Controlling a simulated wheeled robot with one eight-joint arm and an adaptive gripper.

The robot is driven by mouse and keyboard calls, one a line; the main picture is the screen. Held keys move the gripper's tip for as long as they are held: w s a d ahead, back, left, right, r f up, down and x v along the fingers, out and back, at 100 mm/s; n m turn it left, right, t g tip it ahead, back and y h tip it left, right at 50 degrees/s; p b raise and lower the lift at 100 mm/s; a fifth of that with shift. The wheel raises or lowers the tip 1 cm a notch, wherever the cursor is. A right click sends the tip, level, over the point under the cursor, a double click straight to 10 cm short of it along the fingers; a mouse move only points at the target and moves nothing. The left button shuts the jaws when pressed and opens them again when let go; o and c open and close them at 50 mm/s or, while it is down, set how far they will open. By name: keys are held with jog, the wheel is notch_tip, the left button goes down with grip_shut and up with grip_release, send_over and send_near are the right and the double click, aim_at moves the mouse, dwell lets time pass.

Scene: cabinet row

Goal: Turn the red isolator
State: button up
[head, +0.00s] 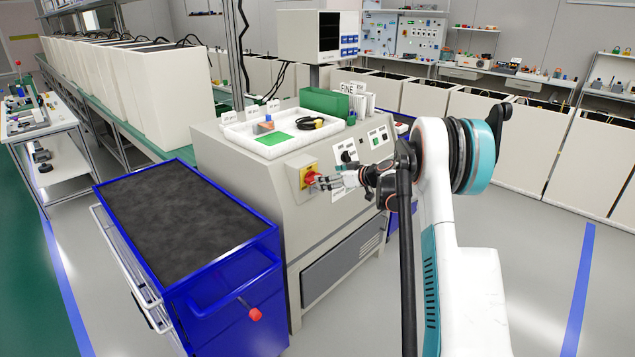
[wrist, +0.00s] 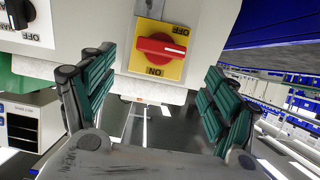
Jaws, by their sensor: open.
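My gripper (head: 322,183) is close to the isolator in the head view. In the wrist view my gripper (wrist: 155,97) is open, with its two green-padded fingers wide apart. The handle shows beyond and between them. I see nothing held; whether a fingertip touches the plate cannot be told.
A black knob (head: 348,156) and small switches sit on the panel right of the isolator. A white tray (head: 235,137) with loose items is on top of the cabinet. A blue cart (head: 230,262) stands close at the left. The floor at right is clear.

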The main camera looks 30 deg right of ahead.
aim_at(313, 178)
jog(key=b+x, duration=0.2)
jog(key=x, duration=0.5)
jog(key=shift+w, duration=0.1)
jog(key=shift+c, duration=0.2)
jog(key=c, duration=1)
